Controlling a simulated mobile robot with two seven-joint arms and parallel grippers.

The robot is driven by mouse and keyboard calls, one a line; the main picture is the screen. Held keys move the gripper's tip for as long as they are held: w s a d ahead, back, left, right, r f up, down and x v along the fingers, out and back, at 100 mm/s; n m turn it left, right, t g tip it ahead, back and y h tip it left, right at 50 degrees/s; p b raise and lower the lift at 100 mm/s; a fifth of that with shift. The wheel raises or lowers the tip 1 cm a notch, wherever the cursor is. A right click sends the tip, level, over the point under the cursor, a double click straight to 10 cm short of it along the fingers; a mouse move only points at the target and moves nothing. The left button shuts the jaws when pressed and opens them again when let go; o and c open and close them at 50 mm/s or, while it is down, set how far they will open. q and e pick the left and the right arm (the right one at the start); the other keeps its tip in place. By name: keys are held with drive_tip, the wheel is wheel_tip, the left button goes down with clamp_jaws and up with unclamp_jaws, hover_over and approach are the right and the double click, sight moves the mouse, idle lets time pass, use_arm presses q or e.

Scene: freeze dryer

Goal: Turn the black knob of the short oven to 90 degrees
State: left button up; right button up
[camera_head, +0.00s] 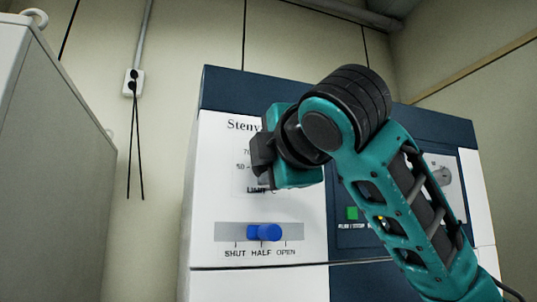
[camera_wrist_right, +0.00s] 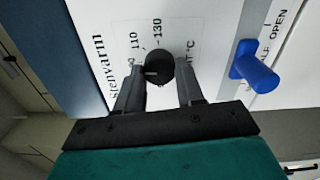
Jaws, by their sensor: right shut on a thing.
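The black knob (camera_wrist_right: 160,67) shows in the right wrist view on a white panel, with a dial of printed numbers around it; 110 and 130 are readable. A small pale mark on the knob points left in that view, toward numbers partly hidden by a finger. My right gripper (camera_head: 258,160) is at the dial on the short oven's front (camera_head: 215,170), and its fingers sit on both sides of the knob, shut on it. In the head view my gripper hides the knob. My left gripper is not in view.
A blue slider knob (camera_head: 265,232) sits below the dial near HALF, between SHUT and OPEN. A green button (camera_head: 352,213) and a grey dial (camera_head: 441,176) are on the right side of the panel. A grey cabinet (camera_head: 55,150) stands at the left.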

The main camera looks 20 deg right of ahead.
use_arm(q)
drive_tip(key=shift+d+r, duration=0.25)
use_arm(e)
drive_tip(key=shift+n, duration=0.3)
drive_tip(key=o, duration=0.7)
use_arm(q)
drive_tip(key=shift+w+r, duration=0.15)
use_arm(e)
drive_tip(key=o, duration=0.3)
drive_tip(key=shift+o, duration=0.2)
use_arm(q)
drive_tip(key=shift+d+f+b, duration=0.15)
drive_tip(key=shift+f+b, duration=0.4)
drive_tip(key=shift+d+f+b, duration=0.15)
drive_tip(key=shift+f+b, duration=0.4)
use_arm(e)
drive_tip(key=s, duration=1.3)
drive_tip(key=shift+d, duration=0.2)
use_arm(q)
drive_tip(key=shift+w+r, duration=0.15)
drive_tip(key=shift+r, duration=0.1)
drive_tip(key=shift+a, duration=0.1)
use_arm(e)
drive_tip(key=shift+f, duration=0.1)
